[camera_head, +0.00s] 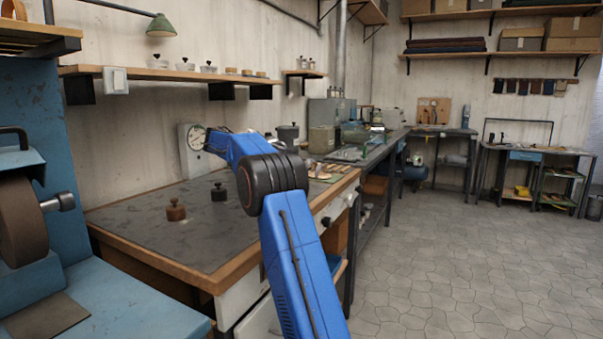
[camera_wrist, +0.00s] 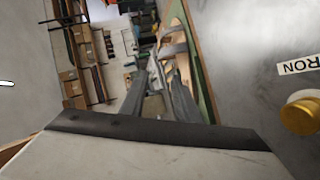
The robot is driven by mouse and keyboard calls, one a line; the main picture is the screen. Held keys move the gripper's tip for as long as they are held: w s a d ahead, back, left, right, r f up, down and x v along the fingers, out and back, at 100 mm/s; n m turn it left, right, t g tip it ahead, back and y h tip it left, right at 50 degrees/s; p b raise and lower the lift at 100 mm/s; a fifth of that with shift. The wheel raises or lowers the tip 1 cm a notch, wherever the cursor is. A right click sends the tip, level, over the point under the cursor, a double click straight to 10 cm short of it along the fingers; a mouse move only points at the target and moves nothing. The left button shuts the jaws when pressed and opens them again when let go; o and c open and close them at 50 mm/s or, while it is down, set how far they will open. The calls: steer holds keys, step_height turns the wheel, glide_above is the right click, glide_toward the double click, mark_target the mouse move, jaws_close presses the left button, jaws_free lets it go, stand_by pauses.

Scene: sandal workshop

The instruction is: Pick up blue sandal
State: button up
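I cannot make out a blue sandal for certain in either view. Several small flat pieces that look like sandals or soles (camera_head: 326,170) lie at the far right end of the near workbench (camera_head: 150,226). Tan and pale flat shapes (camera_wrist: 174,48) show beyond my fingertips in the wrist view, too small and tilted to name. My gripper (camera_wrist: 157,76) shows in the wrist view as two grey fingers with a gap between them. It looks open and I see nothing held. In the head view my blue arm hides the gripper.
Dark red (camera_head: 176,210) and black (camera_head: 219,192) knobbed weights stand on the near bench, with a dial scale (camera_head: 195,148) behind. A blue grinding machine (camera_head: 100,290) stands at left. A second cluttered bench (camera_head: 375,150) runs along the wall. The tiled floor (camera_head: 450,250) at right is clear.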

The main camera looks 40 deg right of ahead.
steer(key=x, duration=1)
steer(key=shift+d+f, duration=0.2)
steer(key=shift+d, duration=0.05)
steer(key=shift+x, duration=2.85)
steer(key=shift+r, duration=0.15)
jaws_close()
